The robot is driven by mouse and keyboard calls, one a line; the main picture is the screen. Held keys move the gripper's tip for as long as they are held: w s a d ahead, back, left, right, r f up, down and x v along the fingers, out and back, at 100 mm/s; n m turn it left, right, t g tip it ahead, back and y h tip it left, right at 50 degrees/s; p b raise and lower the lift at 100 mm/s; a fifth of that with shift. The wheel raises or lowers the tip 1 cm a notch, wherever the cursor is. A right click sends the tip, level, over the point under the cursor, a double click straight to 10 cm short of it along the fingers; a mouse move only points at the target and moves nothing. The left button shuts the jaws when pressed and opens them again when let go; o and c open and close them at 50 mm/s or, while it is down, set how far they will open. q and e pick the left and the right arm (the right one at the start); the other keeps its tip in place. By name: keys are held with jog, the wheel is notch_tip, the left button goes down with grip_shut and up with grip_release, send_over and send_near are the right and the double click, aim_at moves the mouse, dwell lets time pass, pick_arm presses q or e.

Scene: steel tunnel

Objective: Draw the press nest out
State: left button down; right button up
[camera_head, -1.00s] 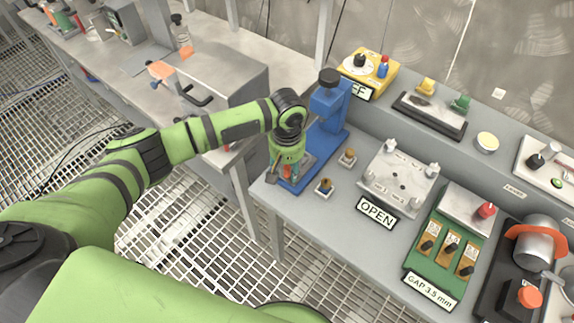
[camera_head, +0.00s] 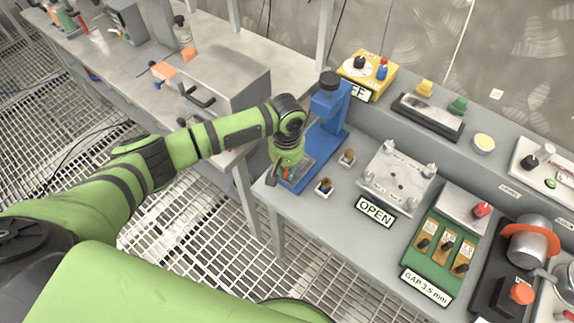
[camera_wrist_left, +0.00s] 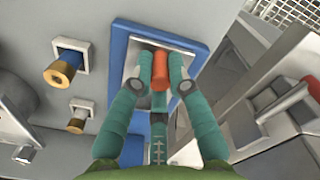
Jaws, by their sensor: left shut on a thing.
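The blue press (camera_head: 328,118) stands on the grey bench, with a black knob on top and a blue base. Its nest is a grey plate (camera_wrist_left: 135,50) lying in the blue base, with an orange-red grip (camera_wrist_left: 159,72) on it. My left gripper (camera_wrist_left: 160,82) is shut on this grip, one finger on each side. In the head view my left gripper (camera_head: 282,172) is at the front of the press base, and my wrist hides part of the nest. My right gripper is not in view.
Two brass-topped posts (camera_head: 324,188) (camera_head: 347,158) stand just right of the press. Further right are a clear-topped plate fixture (camera_head: 398,180) behind an OPEN sign (camera_head: 375,212) and a green gauge block (camera_head: 436,248). A metal box (camera_head: 225,82) stands on the left bench.

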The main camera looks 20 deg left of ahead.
pick_arm(q)
jog(key=c, duration=1.2)
grip_release()
jog(key=shift+r, duration=0.1)
notch_tip(320, 180, up, 12)
jog(key=shift+f, duration=0.1)
